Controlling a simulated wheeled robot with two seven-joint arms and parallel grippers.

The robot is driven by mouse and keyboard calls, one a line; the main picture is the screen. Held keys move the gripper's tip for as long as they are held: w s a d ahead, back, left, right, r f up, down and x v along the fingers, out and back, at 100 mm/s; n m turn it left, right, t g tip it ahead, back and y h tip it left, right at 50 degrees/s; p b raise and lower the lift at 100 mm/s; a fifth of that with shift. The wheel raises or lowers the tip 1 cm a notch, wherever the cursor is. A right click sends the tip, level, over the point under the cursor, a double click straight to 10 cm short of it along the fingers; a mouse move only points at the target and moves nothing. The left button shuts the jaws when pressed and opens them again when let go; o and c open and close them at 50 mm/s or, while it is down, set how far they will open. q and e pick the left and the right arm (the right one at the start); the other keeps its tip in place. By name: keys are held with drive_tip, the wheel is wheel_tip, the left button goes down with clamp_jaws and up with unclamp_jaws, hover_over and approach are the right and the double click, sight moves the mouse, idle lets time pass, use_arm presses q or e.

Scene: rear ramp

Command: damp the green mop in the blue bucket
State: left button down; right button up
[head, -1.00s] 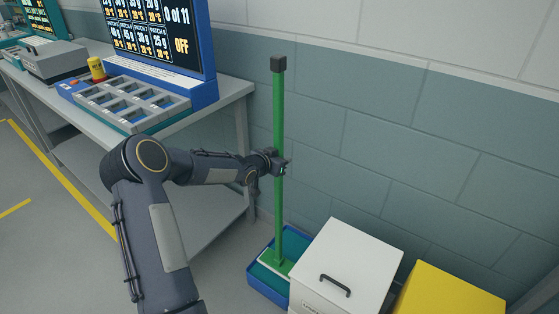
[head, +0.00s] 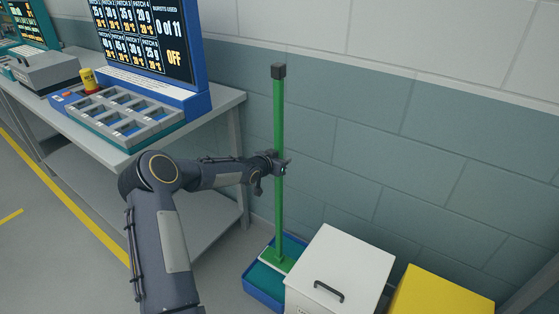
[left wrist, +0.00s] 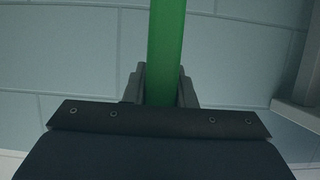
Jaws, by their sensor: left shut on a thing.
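The green mop (head: 278,120) stands upright, with a dark cap at the top of its handle. Its flat green head is down inside the blue bucket (head: 262,298), a low open tub on the floor with teal inside. My left gripper (head: 281,166) is shut on the mop handle, about halfway up. In the left wrist view the green handle (left wrist: 166,45) runs up between the two fingers (left wrist: 161,85). The white box hides part of the bucket's right side. My right gripper is not in view.
A white lidded box (head: 345,257) with a dark handle stands right of the bucket, and a yellow box (head: 440,292) stands further right. A grey bench (head: 225,103) with a screen and tray unit is at left. A block wall (head: 400,140) is close behind the mop.

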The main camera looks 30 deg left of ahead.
use_arm(q)
drive_tip(key=shift+w+r+p, duration=0.2)
drive_tip(key=shift+w+p, duration=1.2)
drive_tip(key=shift+w, duration=0.3)
idle(0.3)
wheel_tip(320, 180, down, 7)
drive_tip(key=b, duration=0.6)
idle(5.1)
